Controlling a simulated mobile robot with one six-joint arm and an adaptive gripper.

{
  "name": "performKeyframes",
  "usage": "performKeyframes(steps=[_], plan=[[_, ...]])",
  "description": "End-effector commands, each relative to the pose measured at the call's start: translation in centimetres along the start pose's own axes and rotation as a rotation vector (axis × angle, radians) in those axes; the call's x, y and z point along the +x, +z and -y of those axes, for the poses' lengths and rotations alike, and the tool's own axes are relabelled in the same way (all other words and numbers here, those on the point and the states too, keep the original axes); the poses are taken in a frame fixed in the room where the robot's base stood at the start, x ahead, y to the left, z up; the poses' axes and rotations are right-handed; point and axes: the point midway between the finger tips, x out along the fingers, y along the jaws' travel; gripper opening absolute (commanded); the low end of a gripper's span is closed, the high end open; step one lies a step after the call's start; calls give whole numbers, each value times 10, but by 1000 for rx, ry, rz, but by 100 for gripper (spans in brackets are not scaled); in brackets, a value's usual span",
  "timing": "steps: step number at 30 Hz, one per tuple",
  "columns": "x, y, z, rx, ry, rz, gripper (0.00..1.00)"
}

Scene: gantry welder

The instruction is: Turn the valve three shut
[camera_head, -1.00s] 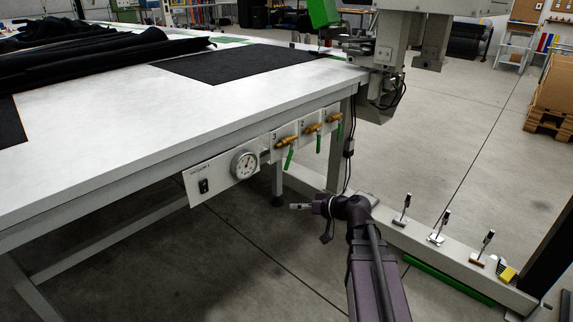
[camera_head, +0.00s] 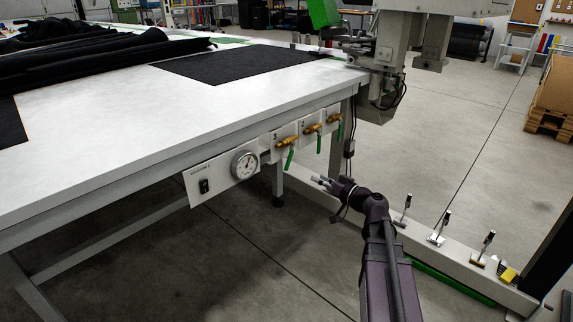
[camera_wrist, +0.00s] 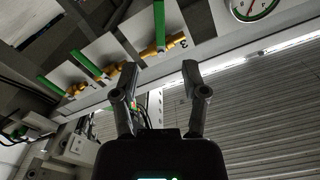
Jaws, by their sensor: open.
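Valve three (camera_head: 286,141) has a brass body and a green lever (camera_head: 290,158) hanging down, slightly tilted, on a white plate marked 3 under the table edge. In the wrist view its brass body (camera_wrist: 170,46) and green lever (camera_wrist: 159,24) are ahead of the fingers, near the top. My gripper (camera_head: 322,182) is below and to the right of valve three in the head view. In the wrist view my gripper (camera_wrist: 161,70) has its two fingers apart with nothing between them. It appears clear of the lever.
Valve two (camera_head: 312,129) and valve one (camera_head: 333,119) sit to the right, with green levers hanging down. A pressure gauge (camera_head: 244,164) and a black switch (camera_head: 203,186) are on a panel to the left. A table leg (camera_head: 335,140) stands behind my gripper.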

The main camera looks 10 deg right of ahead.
Motion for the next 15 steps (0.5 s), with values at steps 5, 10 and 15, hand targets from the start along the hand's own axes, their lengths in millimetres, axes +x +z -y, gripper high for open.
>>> performKeyframes(steps=[5,10,15], plan=[[10,0,-1,0,-1,1,57],[27,0,-1,0,-1,1,57],[52,-1,-2,0,-2,1,57]])
